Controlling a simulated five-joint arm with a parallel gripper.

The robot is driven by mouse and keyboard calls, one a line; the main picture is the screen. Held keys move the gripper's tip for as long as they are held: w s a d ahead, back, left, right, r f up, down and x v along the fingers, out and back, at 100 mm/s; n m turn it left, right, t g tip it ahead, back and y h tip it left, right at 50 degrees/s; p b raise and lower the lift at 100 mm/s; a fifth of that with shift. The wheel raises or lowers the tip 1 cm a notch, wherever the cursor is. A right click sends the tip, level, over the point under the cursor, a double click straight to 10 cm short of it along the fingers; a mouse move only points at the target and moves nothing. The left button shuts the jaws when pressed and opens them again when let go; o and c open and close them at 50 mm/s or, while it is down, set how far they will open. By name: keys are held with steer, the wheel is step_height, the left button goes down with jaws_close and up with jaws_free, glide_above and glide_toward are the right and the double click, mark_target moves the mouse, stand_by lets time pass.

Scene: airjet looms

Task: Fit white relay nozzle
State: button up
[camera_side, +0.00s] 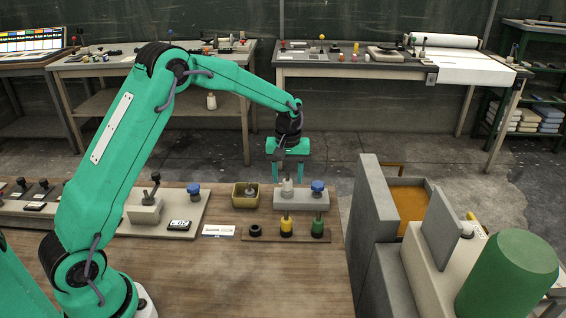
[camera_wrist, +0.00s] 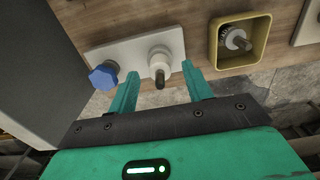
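A white nozzle (camera_wrist: 158,57) with a dark tip stands upright on the pale grey block (camera_wrist: 120,50). In the side view the nozzle (camera_side: 288,189) is on the left half of the block (camera_side: 300,204), left of a blue knob (camera_side: 318,186). My gripper (camera_side: 288,176) is open, pointing down over the nozzle. In the wrist view its fingers (camera_wrist: 160,76) stand either side of the nozzle's tip, with gaps visible. Whether the nozzle is fully seated in the block cannot be told.
A yellow tray (camera_side: 236,203) left of the block holds another nozzle (camera_side: 250,190). A rack (camera_side: 270,236) in front bears black (camera_side: 255,230), yellow (camera_side: 286,225) and green (camera_side: 318,227) pieces. A white label (camera_side: 218,230) lies left of it. Grey machinery (camera_side: 370,220) stands to the right.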

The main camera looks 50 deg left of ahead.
step_height(320, 180, up, 7)
steer(key=shift+r, duration=0.45)
stand_by(0.5)
steer(key=s+d+r+m+t, duration=0.3)
steer(key=s+r+m, duration=0.2)
steer(key=s+r, duration=0.8)
steer(key=s+d+f+m+t, duration=0.1)
steer(key=s+m, duration=0.1)
steer(key=s, duration=0.6)
steer(key=s+d+f+m+t, duration=0.1)
steer(key=s+f+m, duration=0.1)
steer(key=s, duration=0.7)
steer(key=shift+s+f+t, duration=0.3)
